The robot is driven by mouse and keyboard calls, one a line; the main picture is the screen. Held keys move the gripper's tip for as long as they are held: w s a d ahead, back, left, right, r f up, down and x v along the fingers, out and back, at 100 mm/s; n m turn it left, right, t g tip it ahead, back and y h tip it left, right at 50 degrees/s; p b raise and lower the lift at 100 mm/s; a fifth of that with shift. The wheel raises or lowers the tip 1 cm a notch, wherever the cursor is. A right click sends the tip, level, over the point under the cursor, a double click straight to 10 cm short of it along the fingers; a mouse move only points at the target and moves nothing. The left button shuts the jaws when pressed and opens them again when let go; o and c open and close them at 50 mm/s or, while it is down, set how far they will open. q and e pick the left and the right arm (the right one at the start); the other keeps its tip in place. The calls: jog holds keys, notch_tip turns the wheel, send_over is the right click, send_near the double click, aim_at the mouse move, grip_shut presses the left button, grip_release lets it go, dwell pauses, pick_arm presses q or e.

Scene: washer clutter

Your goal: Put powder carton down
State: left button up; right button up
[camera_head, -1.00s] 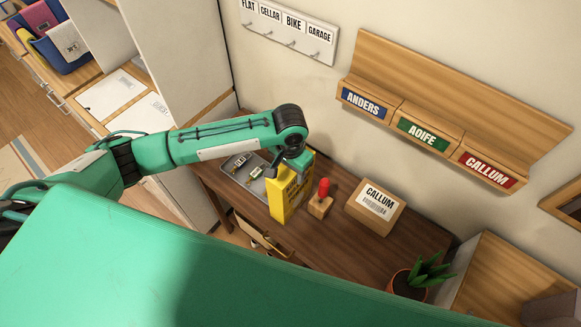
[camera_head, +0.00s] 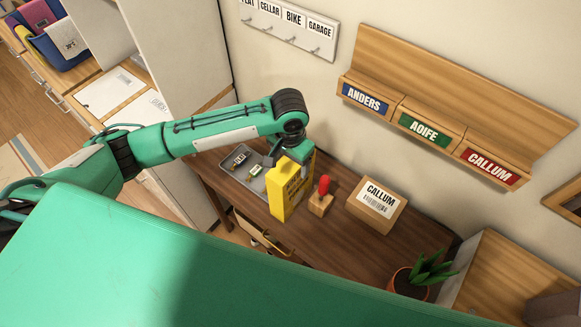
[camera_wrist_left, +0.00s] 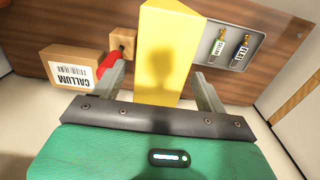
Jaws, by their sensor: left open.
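The yellow powder carton (camera_head: 285,194) stands upright on the brown wooden table, beside the grey tray. My left gripper (camera_head: 283,160) is at the top of the carton. In the left wrist view the carton (camera_wrist_left: 166,50) is between the two fingers of my left gripper (camera_wrist_left: 162,88), which are open with a finger on either side of it. My right gripper is not in view.
A grey tray (camera_head: 228,172) with tagged keys lies left of the carton. A red-handled stamp (camera_head: 322,196) stands close on its right. Beyond are a cardboard parcel (camera_head: 376,206) labelled CALLUM and a potted plant (camera_head: 410,282). Name-labelled wall slots (camera_head: 424,132) hang above.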

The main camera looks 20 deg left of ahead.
pick_arm(q)
notch_tip(320, 180, up, 8)
jog(key=shift+f+b, duration=0.1)
jog(key=shift+b, duration=1.05)
jog(key=shift+r, duration=0.65)
jog(key=shift+s+f, duration=0.1)
